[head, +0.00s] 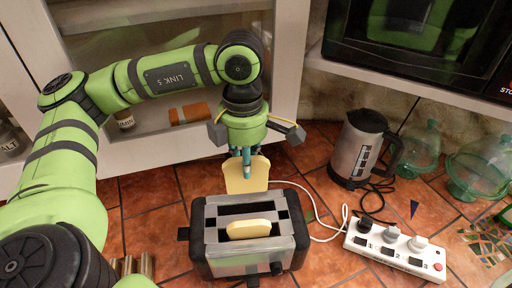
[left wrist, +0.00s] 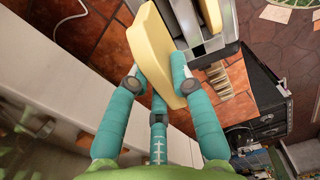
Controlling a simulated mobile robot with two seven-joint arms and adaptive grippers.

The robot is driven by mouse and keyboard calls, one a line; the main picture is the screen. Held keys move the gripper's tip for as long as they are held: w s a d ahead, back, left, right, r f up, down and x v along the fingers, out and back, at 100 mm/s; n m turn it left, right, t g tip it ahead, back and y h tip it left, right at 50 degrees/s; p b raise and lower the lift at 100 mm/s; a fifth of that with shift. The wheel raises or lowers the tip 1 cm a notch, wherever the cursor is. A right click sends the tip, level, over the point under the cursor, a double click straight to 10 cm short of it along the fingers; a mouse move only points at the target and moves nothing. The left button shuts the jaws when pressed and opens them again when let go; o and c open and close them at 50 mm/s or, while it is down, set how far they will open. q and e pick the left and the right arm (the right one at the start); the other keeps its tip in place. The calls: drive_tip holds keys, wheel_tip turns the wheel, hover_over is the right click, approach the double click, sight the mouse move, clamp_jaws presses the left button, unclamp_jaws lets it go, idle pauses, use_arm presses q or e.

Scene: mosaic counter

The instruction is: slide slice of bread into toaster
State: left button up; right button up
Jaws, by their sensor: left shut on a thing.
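A black and silver toaster (head: 250,259) stands on the tiled counter. One slice of bread (head: 249,229) sits in its front slot, with its top edge showing. The rear slot (head: 245,209) looks empty. My left gripper (head: 246,154) is shut on a second pale yellow slice of bread (head: 247,178), held upright just behind the toaster. In the left wrist view the teal fingers (left wrist: 163,95) grip this slice (left wrist: 156,50), and the toaster (left wrist: 207,35) is close beside it. Whether slice and toaster touch is unclear. My right gripper is not in view.
A kettle (head: 356,150) stands right of the toaster, with a white power strip (head: 395,249) and cables in front of it. Green glass vessels (head: 420,150) are further right. A glass-fronted cabinet (head: 170,60) rises close behind my left arm.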

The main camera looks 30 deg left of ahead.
sight(245, 191)
use_arm(q)
drive_tip(key=shift+s+f+b, duration=0.5)
drive_tip(key=shift+s+f, duration=0.25)
drive_tip(key=f, duration=0.1)
drive_tip(key=w+f+b, duration=0.1)
drive_tip(key=shift+f, duration=0.35)
drive_tip(key=shift+s, duration=0.1)
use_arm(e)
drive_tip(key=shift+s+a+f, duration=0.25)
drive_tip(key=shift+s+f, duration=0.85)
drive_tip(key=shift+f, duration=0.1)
use_arm(q)
drive_tip(key=shift+b, duration=0.4)
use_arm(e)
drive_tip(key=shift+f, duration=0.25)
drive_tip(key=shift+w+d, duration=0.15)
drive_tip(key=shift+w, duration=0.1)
use_arm(q)
drive_tip(key=shift+b, duration=0.95)
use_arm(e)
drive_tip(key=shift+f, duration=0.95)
use_arm(q)
drive_tip(key=shift+f, duration=0.2)
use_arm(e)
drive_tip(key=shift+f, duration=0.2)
